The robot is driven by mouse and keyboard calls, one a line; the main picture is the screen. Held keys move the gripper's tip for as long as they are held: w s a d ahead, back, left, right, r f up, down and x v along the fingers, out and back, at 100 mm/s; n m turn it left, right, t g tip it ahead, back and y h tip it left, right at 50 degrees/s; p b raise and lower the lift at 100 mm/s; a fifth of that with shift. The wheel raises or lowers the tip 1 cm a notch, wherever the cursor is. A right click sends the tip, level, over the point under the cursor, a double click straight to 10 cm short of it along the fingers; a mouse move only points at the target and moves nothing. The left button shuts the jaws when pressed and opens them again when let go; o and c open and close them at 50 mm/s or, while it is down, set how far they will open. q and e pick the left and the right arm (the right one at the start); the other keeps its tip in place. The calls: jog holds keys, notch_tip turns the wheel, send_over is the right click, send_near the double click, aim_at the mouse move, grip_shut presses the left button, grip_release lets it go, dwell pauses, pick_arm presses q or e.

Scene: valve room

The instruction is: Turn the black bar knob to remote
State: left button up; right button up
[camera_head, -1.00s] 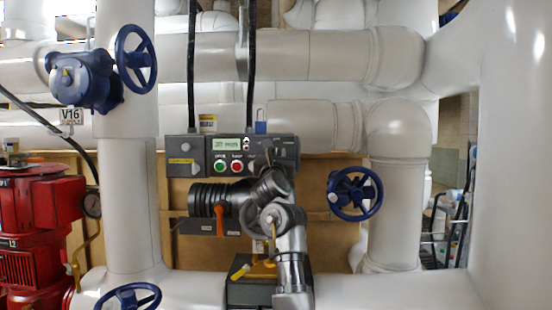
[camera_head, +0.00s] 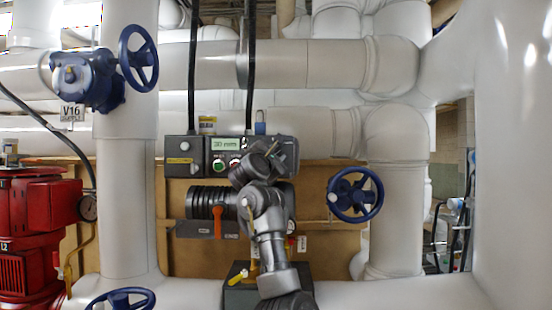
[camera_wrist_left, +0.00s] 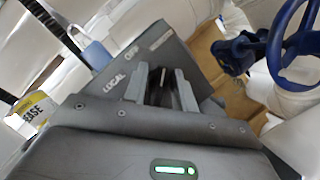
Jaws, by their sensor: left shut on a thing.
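The grey control box (camera_head: 180,148) hangs in the middle of the head view, with a lit green display (camera_head: 224,143) and a green and a red button. My left gripper (camera_head: 268,154) is at the box's right part and covers the knob in that view. In the left wrist view, the gripper's two fingers (camera_wrist_left: 168,88) reach the panel face (camera_wrist_left: 160,40) and are shut around the dark bar knob (camera_wrist_left: 170,92), which is mostly hidden between them. The words LOCAL and OFF show left of and above the fingers; a remote mark cannot be read. My right gripper is not in view.
A blue handwheel (camera_head: 355,194) is right of the box; it also shows in the wrist view (camera_wrist_left: 290,45). A blue padlock (camera_wrist_left: 95,54) sits at the box's edge. Another blue wheel (camera_head: 138,60) and a red pump (camera_head: 38,215) are at left. White pipes surround the panel.

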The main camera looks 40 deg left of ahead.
pick_arm(q)
jog(key=shift+f+m, duration=0.1)
jog(key=shift+m, duration=0.6)
jog(key=shift+m+h, duration=0.3)
jog(key=shift+h, duration=0.1)
jog(key=o, duration=0.6)
jog(key=shift+o, duration=0.2)
jog(key=b+v, duration=0.3)
jog(key=v, duration=0.7)
jog(key=shift+s+d+b, duration=0.15)
jog(key=shift+s+b, duration=0.2)
jog(key=shift+s, duration=0.05)
